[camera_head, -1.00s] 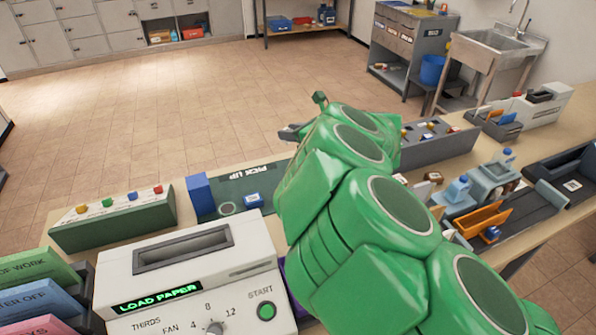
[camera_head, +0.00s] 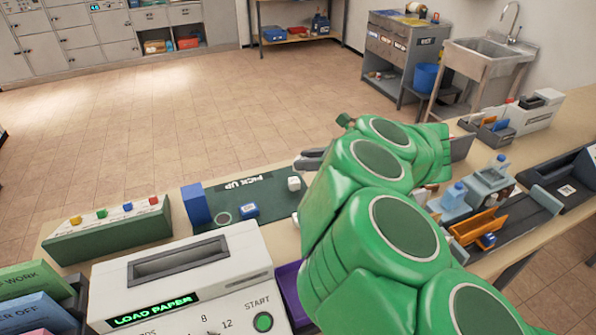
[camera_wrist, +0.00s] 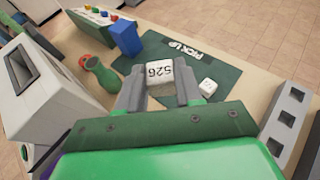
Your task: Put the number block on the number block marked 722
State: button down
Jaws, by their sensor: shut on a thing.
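My gripper (camera_wrist: 160,88) is shut on a white number block (camera_wrist: 160,73) whose printed digits look like 526. In the wrist view the block is held between the two grey fingers, in front of the green pick-up mat (camera_wrist: 222,62). A second white block (camera_wrist: 207,85) rests on the mat to the right of the held block, apart from it. Its marks are too small to read. It also shows in the head view (camera_head: 294,184), just left of my green arm. There, only part of a grey finger (camera_head: 309,160) shows and the held block is hidden.
A panel with coloured buttons (camera_head: 110,231) is farther left. The paper folder machine (camera_head: 180,275) is nearest. Trays and bottles stand right.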

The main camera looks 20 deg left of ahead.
jog(key=shift+w+a+f, duration=1)
jog(key=shift+w+f, duration=0.4)
jog(key=shift+w, duration=0.1)
jog(key=shift+w+a+f, duration=1)
jog(key=shift+w+f, duration=0.35)
jog(key=shift+w, duration=0.15)
jog(key=shift+w+a+f, duration=1)
jog(key=shift+w+f, duration=0.4)
jog(key=shift+w, duration=0.1)
jog(key=shift+w+a+f, duration=0.1)
jog(key=shift+f, duration=1.65)
jog(key=shift+f, duration=0.15)
jog(key=c, duration=0.7)
grip_release()
jog(key=shift+c, duration=0.2)
